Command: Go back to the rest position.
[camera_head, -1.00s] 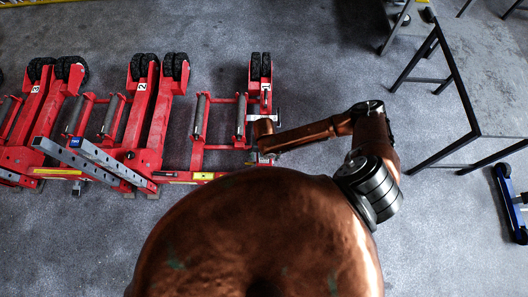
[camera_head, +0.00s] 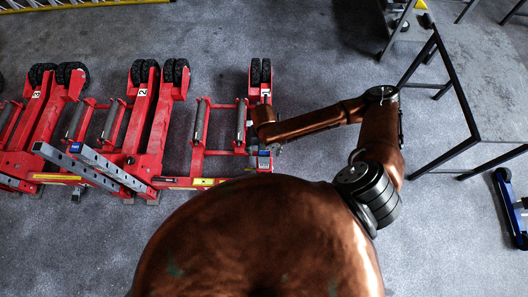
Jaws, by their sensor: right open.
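My right arm reaches in from the body at the bottom, bends at the right and extends left. My right gripper (camera_head: 264,160) is small in the view, below the end of the copper wrist, over the right end of the red jack marked 1 (camera_head: 266,92). It is open, and nothing shows held in it. I cannot tell whether it touches the jack. My left arm and gripper are not in view. My round copper body covers the bottom middle.
More red jacks, marked 2 (camera_head: 143,110) and 3 (camera_head: 38,110), stand in a row at left, with black wheels. A dark-framed table (camera_head: 462,90) stands at right. A blue object (camera_head: 509,205) lies at the right edge. Grey floor (camera_head: 330,60) is clear between jacks and table.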

